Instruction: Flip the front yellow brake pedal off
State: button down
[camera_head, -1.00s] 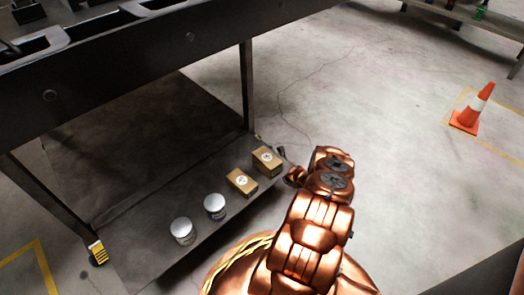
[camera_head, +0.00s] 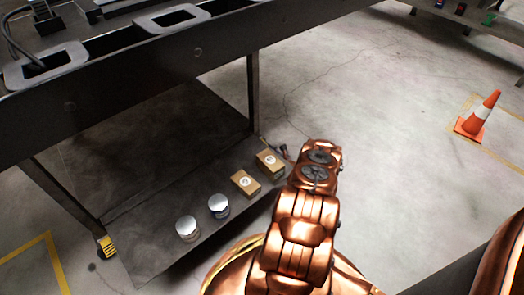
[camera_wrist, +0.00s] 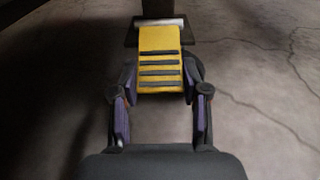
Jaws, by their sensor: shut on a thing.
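In the wrist view a yellow brake pedal (camera_wrist: 160,62) with dark cross ridges sits at the foot of a dark leg, ahead of my gripper (camera_wrist: 160,84). The two fingers are at the left and right edges of the pedal's near end, shut on it. In the head view my gripper (camera_head: 283,151) is low by the foot of the stand's right leg, mostly hidden by my copper arm. Another yellow ridged pedal (camera_head: 107,246) shows at the foot of the left leg, apart from my gripper.
The dark kart stand (camera_head: 200,52) has a lower shelf (camera_head: 140,235) holding two metal cans (camera_head: 188,229) and two small cardboard boxes (camera_head: 245,183) close to my arm. An orange cone (camera_head: 478,118) stands at the right. The floor between is clear.

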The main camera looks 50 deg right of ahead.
jog(key=c, duration=0.6)
grip_release()
jog(key=shift+o, duration=0.2)
jog(key=shift+s, duration=0.1)
jog(key=s+a+r, duration=0.1)
jog(key=s, duration=1)
jog(key=shift+s+r, duration=0.25)
jog(key=shift+s, duration=0.05)
jog(key=shift+a, duration=0.1)
